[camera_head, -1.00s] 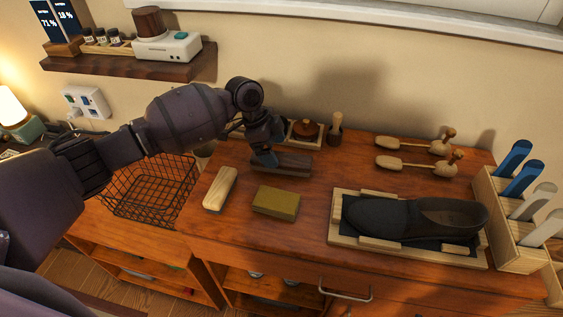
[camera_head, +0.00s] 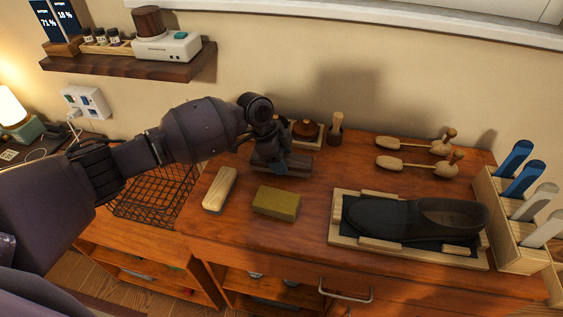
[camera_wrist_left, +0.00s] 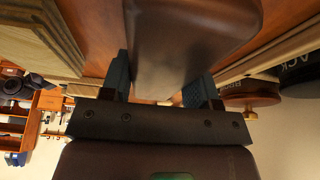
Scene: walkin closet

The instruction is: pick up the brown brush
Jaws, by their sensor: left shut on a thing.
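The brown brush (camera_head: 298,165) lies on the wooden cabinet top, behind the yellow-green block and partly hidden by my left gripper. My left gripper (camera_head: 277,166) reaches down over it from the left and is shut on it. In the left wrist view the smooth dark brown back of the brush (camera_wrist_left: 190,40) fills the space between the two teal fingers of the left gripper (camera_wrist_left: 160,85). The brush appears to be still at the cabinet top. My right gripper is not in view.
A pale-wood brush (camera_head: 220,190) and a yellow-green block (camera_head: 276,203) lie in front. A small tray (camera_head: 305,133) with a round brown item and a wooden-handled tool (camera_head: 335,128) stand behind. A dark shoe (camera_head: 415,217) is to the right. A wire basket (camera_head: 150,200) is at the left.

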